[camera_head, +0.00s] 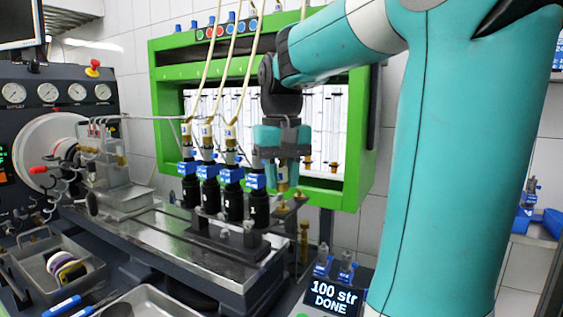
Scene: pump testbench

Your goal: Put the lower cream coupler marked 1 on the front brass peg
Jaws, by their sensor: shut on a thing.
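My gripper (282,172) points straight down, right of the row of pumps, and is shut on a small cream and brass piece. This looks like the cream coupler (283,176); its mark cannot be read and the teal fingers hide much of it. Its lower end is just above or at the brass pegs (299,196) on a small bracket at the bench's right end. I cannot tell whether it touches the front peg. Three other cream couplers (231,131) hang on cream hoses above the pumps to the left.
Black pumps with blue clips (233,203) stand in a row close left of my gripper. A green frame (350,190) stands behind. Grey trays (60,262) lie front left. A display (331,297) reading "100 str DONE" and blue-clipped parts (346,267) are front right.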

